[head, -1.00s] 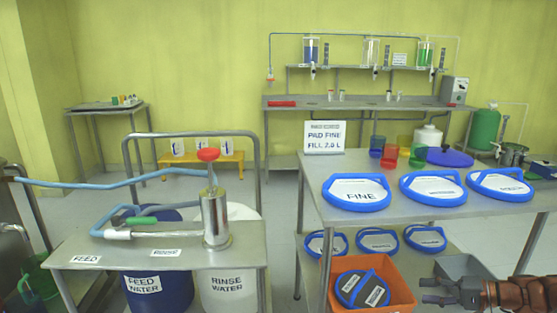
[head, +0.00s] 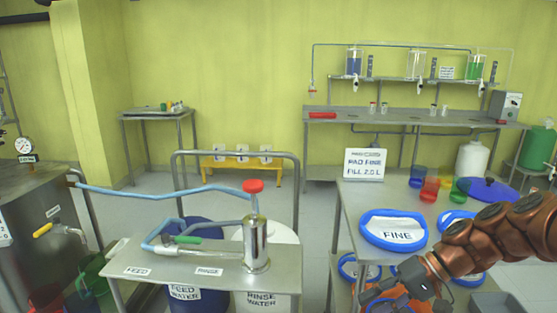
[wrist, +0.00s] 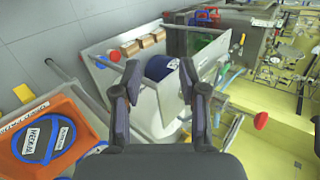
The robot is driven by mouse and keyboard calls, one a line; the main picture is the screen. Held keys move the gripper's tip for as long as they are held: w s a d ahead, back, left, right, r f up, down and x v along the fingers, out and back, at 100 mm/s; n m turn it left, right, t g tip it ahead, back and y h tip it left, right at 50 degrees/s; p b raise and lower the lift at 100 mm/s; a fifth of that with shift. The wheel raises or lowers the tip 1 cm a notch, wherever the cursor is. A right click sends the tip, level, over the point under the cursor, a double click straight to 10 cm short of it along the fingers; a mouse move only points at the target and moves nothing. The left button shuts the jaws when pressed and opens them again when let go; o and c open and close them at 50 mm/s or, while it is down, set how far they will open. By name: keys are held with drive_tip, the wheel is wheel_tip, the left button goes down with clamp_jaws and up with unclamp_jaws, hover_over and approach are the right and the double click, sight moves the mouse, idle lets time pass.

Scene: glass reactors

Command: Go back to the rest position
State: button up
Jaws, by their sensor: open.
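My gripper (head: 388,290) is at the lower right of the head view, in front of the steel table with the blue-rimmed pads. In the wrist view my gripper (wrist: 165,82) has its two dark fingers apart with nothing held between them. The wrist view looks down past the fingers at the pump bench (wrist: 112,62) and a blue drum (wrist: 160,67). My copper arm crosses the right of the head view and hides part of the pad table.
The FINE pad (head: 393,230) lies on the pad table, near my arm. An orange crate (wrist: 45,137) holding blue-rimmed pads is left in the wrist view. The pump bench (head: 190,271) with a red-topped steel cylinder (head: 256,246) stands left. Grey floor shows between bench and back wall.

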drive_tip(key=s+a+r+n+g+h+p, duration=0.1)
drive_tip(key=s+a+r+h+p, duration=0.2)
drive_tip(key=s, duration=0.4)
drive_tip(key=s+a+r+n+g+h+p, duration=0.1)
drive_tip(key=s+a+r+h+p, duration=0.1)
drive_tip(key=s+a+r+p, duration=0.3)
drive_tip(key=s+d+r+h+p, duration=0.1)
drive_tip(key=s+d+h+p, duration=0.1)
drive_tip(key=s, duration=0.4)
drive_tip(key=s+d+r+h+p, duration=0.2)
drive_tip(key=s+d+p, duration=0.1)
drive_tip(key=s, duration=0.3)
drive_tip(key=shift+s+d+h+p, duration=0.3)
drive_tip(key=shift+s+d+h, duration=0.1)
drive_tip(key=shift+d, duration=0.1)
drive_tip(key=shift+a, duration=0.1)
